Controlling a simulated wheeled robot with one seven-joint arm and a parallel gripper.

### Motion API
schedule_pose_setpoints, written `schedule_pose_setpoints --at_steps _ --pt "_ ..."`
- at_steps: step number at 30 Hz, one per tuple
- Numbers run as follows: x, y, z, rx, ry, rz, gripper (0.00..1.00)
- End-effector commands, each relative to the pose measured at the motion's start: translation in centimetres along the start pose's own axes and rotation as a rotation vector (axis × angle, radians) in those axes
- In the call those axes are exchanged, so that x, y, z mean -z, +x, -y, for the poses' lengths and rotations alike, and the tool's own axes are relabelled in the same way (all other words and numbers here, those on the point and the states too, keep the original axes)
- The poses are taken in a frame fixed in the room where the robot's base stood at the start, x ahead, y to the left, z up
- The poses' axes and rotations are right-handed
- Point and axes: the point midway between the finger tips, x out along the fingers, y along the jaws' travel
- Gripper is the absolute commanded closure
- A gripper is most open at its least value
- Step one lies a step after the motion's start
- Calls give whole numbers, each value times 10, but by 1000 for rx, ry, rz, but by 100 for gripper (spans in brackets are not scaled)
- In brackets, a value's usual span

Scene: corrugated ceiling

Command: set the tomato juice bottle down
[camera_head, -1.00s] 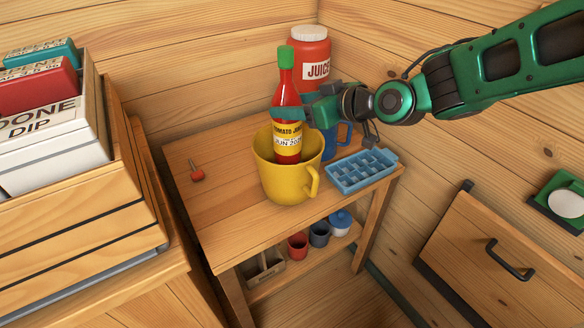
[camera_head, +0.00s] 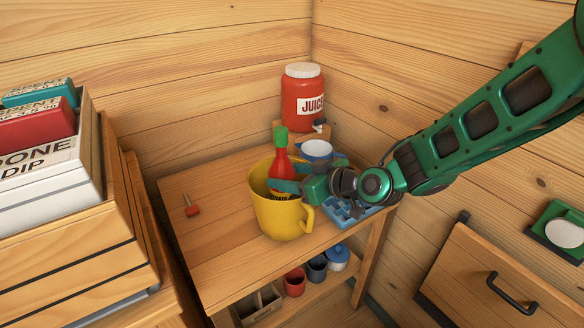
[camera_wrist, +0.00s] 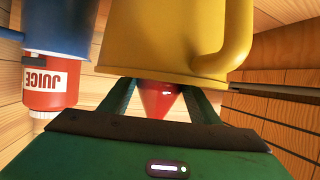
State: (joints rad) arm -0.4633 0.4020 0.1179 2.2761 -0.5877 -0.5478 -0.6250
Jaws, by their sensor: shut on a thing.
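The tomato juice bottle (camera_head: 280,163) is red with a green cap. It stands nearly upright inside the large yellow mug (camera_head: 284,219), with its lower part and most of its label hidden by the mug. My gripper (camera_head: 287,186) reaches in from the right and is shut on the bottle, close to the mug's rim. In the wrist view, which looks upside down, the red bottle (camera_wrist: 158,102) shows between my fingers, next to the mug (camera_wrist: 160,40). Whether the bottle's base touches the mug's floor is hidden.
A blue ice tray (camera_head: 345,212) lies right of the mug, partly behind my arm. A blue cup (camera_head: 317,150) and a red juice jar (camera_head: 302,98) are behind. A small red-ended tool (camera_head: 192,209) lies left on the wooden table (camera_head: 225,215). Small pots sit on the lower shelf.

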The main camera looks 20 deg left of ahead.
Motion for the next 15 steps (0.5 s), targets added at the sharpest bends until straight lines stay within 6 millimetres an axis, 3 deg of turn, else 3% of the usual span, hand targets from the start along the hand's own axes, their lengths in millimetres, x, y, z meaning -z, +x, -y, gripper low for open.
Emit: schedule_pose_setpoints --at_steps 10,11,13,15 --pt "1 1 0 0 -1 -6 100" --pt "-2 1 0 0 -1 -1 39" --pt "-2 1 0 0 -1 -1 25" --pt "-2 1 0 0 -1 -1 25"
